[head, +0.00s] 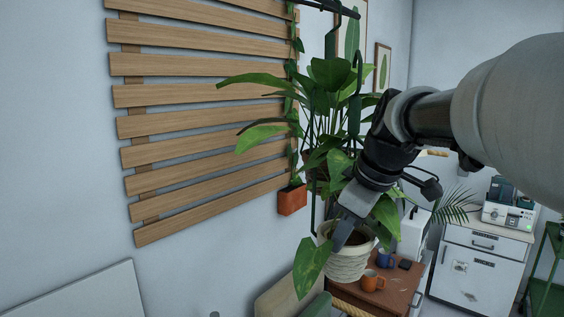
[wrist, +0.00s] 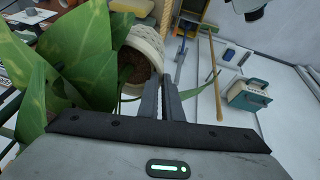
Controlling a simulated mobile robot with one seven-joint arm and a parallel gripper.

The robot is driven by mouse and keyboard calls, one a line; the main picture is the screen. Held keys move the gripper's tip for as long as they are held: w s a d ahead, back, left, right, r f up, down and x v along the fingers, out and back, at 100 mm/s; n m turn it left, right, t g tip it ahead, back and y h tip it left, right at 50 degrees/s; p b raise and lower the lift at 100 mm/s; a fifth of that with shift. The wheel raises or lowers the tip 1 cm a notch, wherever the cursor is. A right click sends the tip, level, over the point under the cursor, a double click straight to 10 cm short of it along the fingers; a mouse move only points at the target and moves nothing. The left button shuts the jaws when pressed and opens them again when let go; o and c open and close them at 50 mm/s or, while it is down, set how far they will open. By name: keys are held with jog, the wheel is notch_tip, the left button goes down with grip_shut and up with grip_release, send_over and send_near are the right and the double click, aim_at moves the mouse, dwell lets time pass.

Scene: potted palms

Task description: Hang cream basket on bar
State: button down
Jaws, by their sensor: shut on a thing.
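The cream basket (head: 347,264) is a ribbed pot with a large leafy plant in it, low in the middle of the head view. It also shows in the wrist view (wrist: 148,42), with dark soil inside. My gripper (head: 344,234) is shut on its rim, reaching down from the upper right; its fingers show close together at the rim in the wrist view (wrist: 166,92). The dark bar (head: 328,6) is at the top of the head view, above the basket. A dark green hook (head: 358,62) shows above the leaves; whether it touches the bar is unclear. Leaves hide part of the basket's hanger.
A wooden slatted trellis (head: 205,97) covers the left wall, with a small terracotta pot (head: 292,199) at its edge. Below the basket is a wooden cabinet top (head: 352,292) with an orange mug (head: 373,281) and a blue mug (head: 385,258). A white cabinet (head: 472,270) stands right.

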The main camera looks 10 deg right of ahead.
jog(key=s+a+r+n+g+y, duration=0.1)
jog(key=s+a+r+n+g, duration=0.2)
jog(key=r+n, duration=0.45)
jog(key=s+a+r+n+y, duration=0.2)
jog(key=s+r+n, duration=0.25)
jog(key=r, duration=0.55)
jog(key=w+a+f+m, duration=0.1)
jog(key=w+a+f, duration=0.2)
jog(key=w+a, duration=0.2)
jog(key=shift+w+a+f, duration=0.2)
jog(key=shift+w+a, duration=0.2)
jog(key=shift+a, duration=0.4)
jog(key=c, duration=1.9)
grip_release()
jog(key=shift+o, duration=0.2)
jog(key=shift+f+g, duration=0.1)
jog(key=shift+g, duration=0.2)
